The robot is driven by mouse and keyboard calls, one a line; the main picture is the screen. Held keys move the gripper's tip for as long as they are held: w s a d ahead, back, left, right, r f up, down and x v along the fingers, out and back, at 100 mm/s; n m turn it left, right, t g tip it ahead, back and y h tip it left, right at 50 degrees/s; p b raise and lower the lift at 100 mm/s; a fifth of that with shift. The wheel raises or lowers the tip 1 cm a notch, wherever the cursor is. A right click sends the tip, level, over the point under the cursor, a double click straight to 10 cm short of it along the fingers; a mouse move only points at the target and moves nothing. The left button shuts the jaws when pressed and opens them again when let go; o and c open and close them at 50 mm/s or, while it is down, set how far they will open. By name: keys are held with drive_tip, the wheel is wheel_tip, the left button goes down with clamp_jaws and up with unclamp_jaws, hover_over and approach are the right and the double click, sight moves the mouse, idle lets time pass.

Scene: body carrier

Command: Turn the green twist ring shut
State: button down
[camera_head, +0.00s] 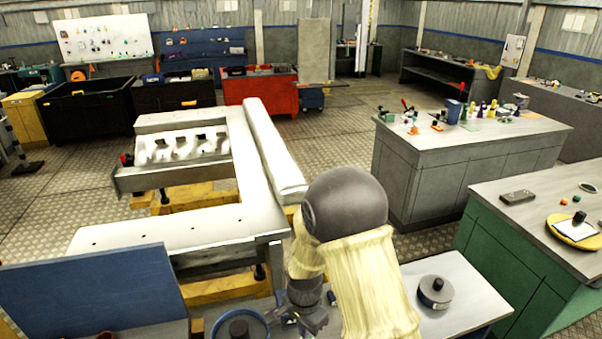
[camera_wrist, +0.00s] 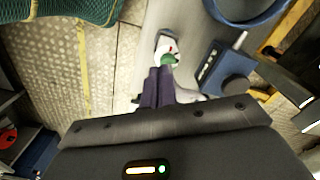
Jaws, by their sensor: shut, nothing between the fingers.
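The green twist ring (camera_wrist: 168,59) is small in the wrist view, set on a white fitting with a red mark (camera_wrist: 171,47), at the edge of a grey bench top. My gripper (camera_wrist: 159,70) has its dark fingers together, with their tips at or just beside the green ring. I cannot tell whether they touch it. Nothing shows between the fingers. In the head view the green ring cannot be made out near my arm at the bottom middle.
In the wrist view a blue box with a round knob (camera_wrist: 236,89) and a large blue ring (camera_wrist: 247,19) lie right of the fingers. In the head view a grey round weight (camera_head: 435,294) stands on the bench right of my arm. A blue panel (camera_head: 90,290) stands at left.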

drive_tip(key=s+d+r+n+t+b, duration=0.1)
drive_tip(key=s+d+r+n+b, duration=0.2)
drive_tip(key=d, duration=0.4)
drive_tip(key=s+d+r+n+t+b, duration=0.1)
drive_tip(key=s+d+r+n+b, duration=0.2)
drive_tip(key=s+d+r+n, duration=0.2)
drive_tip(key=shift+s+d+r+n+t, duration=0.3)
drive_tip(key=shift+s+d+n, duration=0.1)
drive_tip(key=shift+s+d, duration=0.8)
drive_tip(key=shift+w, duration=0.1)
drive_tip(key=shift+d, duration=0.2)
